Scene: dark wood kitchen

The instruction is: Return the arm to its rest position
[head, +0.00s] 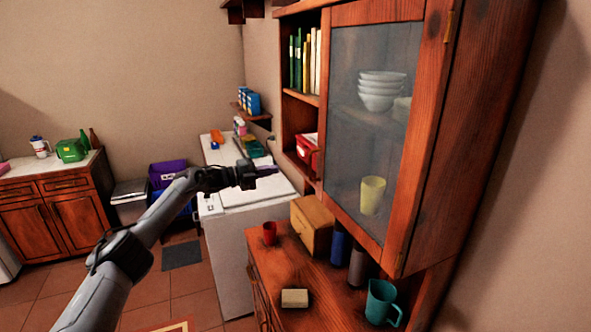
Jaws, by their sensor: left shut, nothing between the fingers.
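My left arm comes in from the lower left and reaches up toward the middle of the head view. My left gripper (266,171) is at its end, shut and empty, in front of the white chest-like appliance (240,196) as seen from here. It is left of the wall cabinet and touches nothing that I can make out. My right gripper is not in view.
A wooden cabinet with a closed glass door (345,140) stands at the right. The counter below holds a red cup (269,233), a wooden box (311,225), a pale block (294,298) and a teal mug (382,303). Open tiled floor (150,297) lies left.

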